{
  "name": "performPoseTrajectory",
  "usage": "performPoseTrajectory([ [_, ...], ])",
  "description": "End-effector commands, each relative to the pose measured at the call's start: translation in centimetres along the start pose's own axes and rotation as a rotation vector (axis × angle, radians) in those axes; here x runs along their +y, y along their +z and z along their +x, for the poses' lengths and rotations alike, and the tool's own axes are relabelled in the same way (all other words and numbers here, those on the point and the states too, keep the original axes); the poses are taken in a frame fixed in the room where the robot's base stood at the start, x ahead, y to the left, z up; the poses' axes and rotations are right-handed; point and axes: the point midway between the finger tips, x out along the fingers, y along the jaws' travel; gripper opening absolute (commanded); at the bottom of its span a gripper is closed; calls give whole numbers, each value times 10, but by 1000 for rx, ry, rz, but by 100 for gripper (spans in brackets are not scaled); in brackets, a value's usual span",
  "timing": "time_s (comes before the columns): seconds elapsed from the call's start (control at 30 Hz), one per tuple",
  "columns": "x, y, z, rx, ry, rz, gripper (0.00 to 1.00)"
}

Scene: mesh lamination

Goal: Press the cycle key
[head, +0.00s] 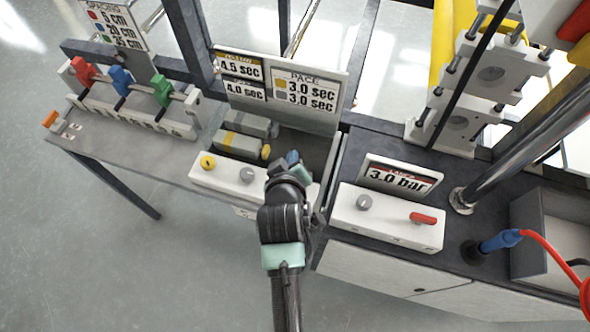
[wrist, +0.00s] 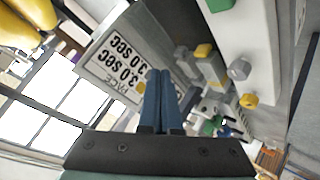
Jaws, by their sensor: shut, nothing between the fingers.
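My gripper (head: 292,158) is shut and empty, its blue fingers together in front of the pace sign. In the wrist view its fingertips (wrist: 160,74) point toward the sign. The white control box (head: 226,186) below carries a yellow knob (head: 207,161) and a grey knob (head: 247,175). My arm hides the right part of this box in the head view. In the wrist view a green key (wrist: 219,4) shows on the same box, past the grey knob (wrist: 238,69) and yellow knob (wrist: 249,100), apart from the fingers. No label marks it as the cycle key.
The pace sign (head: 305,92) stands behind the box, with grey and yellow blocks (head: 240,144) in front of it. To the right are a pressure box (head: 385,225) with a red lever (head: 423,218) and a 3.0 bar sign (head: 396,182). Coloured clamps (head: 122,78) stand left.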

Motion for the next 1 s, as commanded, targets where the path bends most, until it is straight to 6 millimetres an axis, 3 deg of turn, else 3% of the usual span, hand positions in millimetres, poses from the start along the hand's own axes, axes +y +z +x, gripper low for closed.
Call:
performPoseTrajectory([
  [0.03, 5, -3, -12, -24, -13, -16, 0],
  [0.33, 0, 14, -32, -108, -61, -75, 0],
  [1.0, -6, 24, -29, -121, -68, -84, 0],
])
